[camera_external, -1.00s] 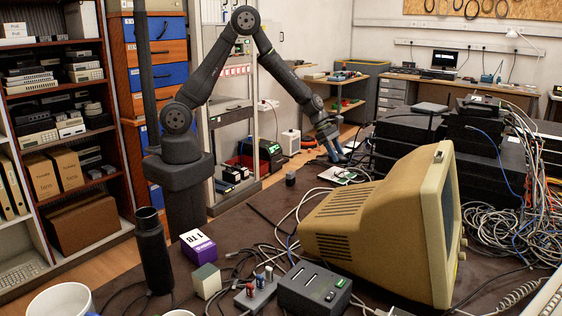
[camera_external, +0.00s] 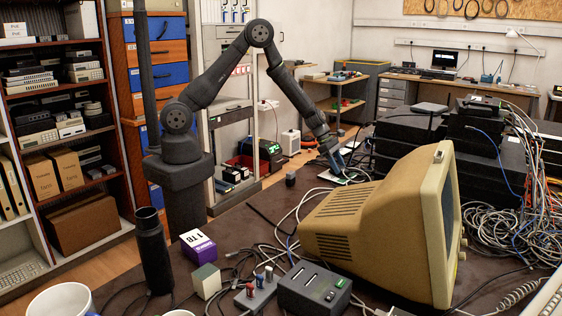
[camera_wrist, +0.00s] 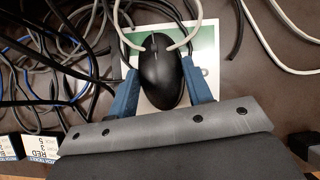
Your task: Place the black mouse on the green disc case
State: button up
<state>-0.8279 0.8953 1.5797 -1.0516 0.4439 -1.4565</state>
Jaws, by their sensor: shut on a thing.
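The black mouse (camera_wrist: 161,72) is between the blue fingers of my gripper (camera_wrist: 162,88) in the wrist view, and the gripper is shut on it. The green and white disc case (camera_wrist: 205,42) lies right below the mouse in that view. Whether the mouse touches the case or hangs just above it, I cannot tell. In the external view my gripper (camera_external: 338,166) points down at the far part of the table, over the case (camera_external: 352,178). The mouse is too small and covered to make out there.
Cables (camera_wrist: 60,60) lie around the case, and a pale cable loops over it by the mouse. A big beige monitor (camera_external: 375,225) stands in front and to the right. Stacked black devices (camera_external: 440,150) stand behind. A small dark cube (camera_external: 291,178) sits to the left.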

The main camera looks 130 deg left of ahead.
jog(key=o, duration=1)
jog(key=shift+r, duration=0.25)
jog(key=v, duration=1.2)
jog(key=shift+f, duration=0.1)
jog(key=x, duration=1.2)
jog(key=shift+f, duration=0.25)
jog(key=shift+r, duration=0.9)
